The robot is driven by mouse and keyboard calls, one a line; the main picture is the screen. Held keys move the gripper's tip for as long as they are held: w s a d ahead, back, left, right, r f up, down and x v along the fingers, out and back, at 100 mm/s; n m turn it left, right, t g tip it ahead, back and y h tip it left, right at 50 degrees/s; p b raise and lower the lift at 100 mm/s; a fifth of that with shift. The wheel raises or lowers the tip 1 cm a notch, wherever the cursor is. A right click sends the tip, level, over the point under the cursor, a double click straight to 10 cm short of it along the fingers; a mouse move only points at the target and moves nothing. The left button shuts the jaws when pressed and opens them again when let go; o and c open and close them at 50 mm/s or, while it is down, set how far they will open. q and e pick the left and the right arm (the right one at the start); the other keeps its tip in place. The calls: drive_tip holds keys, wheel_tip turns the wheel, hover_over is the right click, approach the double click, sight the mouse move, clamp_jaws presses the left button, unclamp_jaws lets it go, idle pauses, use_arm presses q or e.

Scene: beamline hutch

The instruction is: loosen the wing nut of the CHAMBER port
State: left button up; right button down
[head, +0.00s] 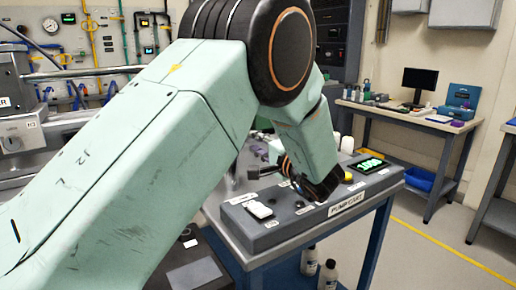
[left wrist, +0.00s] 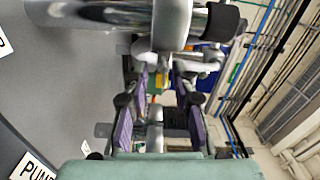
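My left arm covers much of the head view. Its gripper (head: 258,172) is over the left part of the pump cart (head: 292,232), partly hidden behind my arm. In the left wrist view the left gripper (left wrist: 161,82) is open, with its two purple-padded fingers apart. Silver fittings and a small yellow piece (left wrist: 163,76) show between or just beyond the fingertips. I cannot tell whether the fingers touch them, or which part is the wing nut. A thick steel tube (left wrist: 95,13) runs across the top of that view. No full CHAMBER label is readable. My right gripper is not seen.
Steel chamber equipment (head: 22,135) is at the left. A workbench (head: 405,112) stands at the back right. The right floor is clear.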

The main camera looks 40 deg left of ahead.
use_arm(q)
drive_tip(key=shift+s+d+r, duration=0.15)
drive_tip(key=shift+d+r, duration=0.2)
drive_tip(key=shift+c, duration=0.5)
drive_tip(key=shift+a+f, duration=0.25)
drive_tip(key=c, duration=0.4)
drive_tip(key=shift+d+r, duration=0.1)
clamp_jaws()
drive_tip(key=shift+n+p, duration=3.4)
drive_tip(key=shift+p, duration=0.15)
